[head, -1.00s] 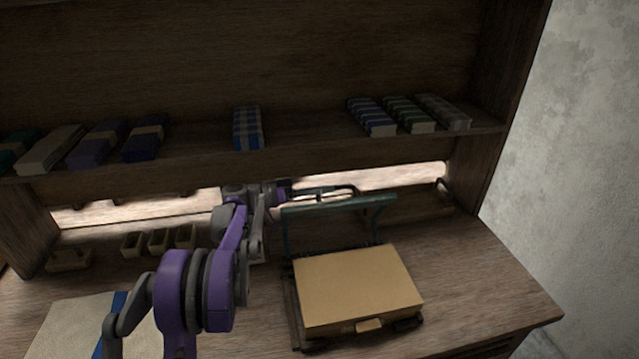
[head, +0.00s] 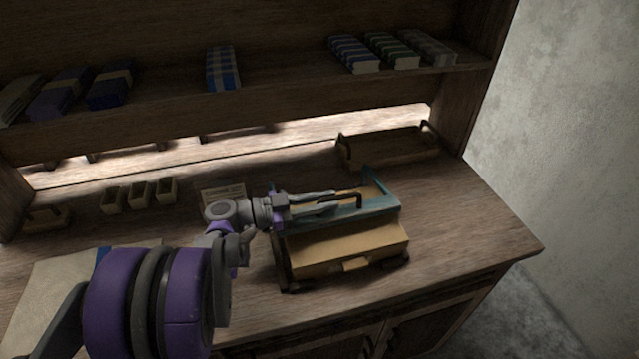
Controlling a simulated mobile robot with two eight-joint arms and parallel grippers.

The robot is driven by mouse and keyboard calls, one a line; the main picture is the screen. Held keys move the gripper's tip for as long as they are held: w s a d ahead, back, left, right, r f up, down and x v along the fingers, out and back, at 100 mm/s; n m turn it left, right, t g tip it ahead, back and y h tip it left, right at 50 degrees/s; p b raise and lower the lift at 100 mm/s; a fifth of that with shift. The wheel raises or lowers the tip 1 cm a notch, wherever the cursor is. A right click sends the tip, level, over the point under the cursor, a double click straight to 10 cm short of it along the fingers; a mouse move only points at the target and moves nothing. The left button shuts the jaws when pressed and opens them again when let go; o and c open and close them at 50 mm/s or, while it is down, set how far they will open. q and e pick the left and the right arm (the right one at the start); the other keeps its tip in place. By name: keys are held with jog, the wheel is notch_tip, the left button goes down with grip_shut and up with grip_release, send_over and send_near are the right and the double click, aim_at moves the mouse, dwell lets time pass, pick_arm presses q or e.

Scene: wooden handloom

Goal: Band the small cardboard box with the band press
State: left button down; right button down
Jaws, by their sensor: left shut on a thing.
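The small cardboard box (head: 350,243) lies flat in the band press on the desk, with a small tab at its front edge. The press's teal bar (head: 385,207) lies low across the top of the box; I cannot tell whether it touches. The dark press base (head: 284,268) shows along the box's left and front edges. My left gripper (head: 350,198) reaches in from the left over the box, shut on the teal bar. Its fingers and wrist hide part of the bar and box. My right gripper is not in view.
A wooden tray (head: 390,149) with handles stands behind the press. Folded cloths (head: 223,68) line the shelf above. The desk right of the press is clear.

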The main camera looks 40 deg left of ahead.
aim_at(326, 220)
pick_arm(q)
jog(key=shift+s+d+f+b, duration=0.35)
jog(key=shift+d+f, duration=0.1)
jog(key=shift+f, duration=0.25)
jog(key=shift+s+d+f+b, duration=0.3)
jog(key=shift+d+f, duration=0.15)
jog(key=shift+f, duration=0.35)
jog(key=c, duration=0.8)
grip_release()
jog(key=shift+c, duration=0.2)
jog(key=shift+s+a, duration=0.1)
jog(key=v, duration=1)
jog(key=shift+s+a, duration=0.15)
jog(key=shift+s, duration=0.1)
jog(key=b+v, duration=0.1)
jog(key=v, duration=1.1)
jog(key=shift+s, duration=0.25)
jog(key=shift+a, duration=0.1)
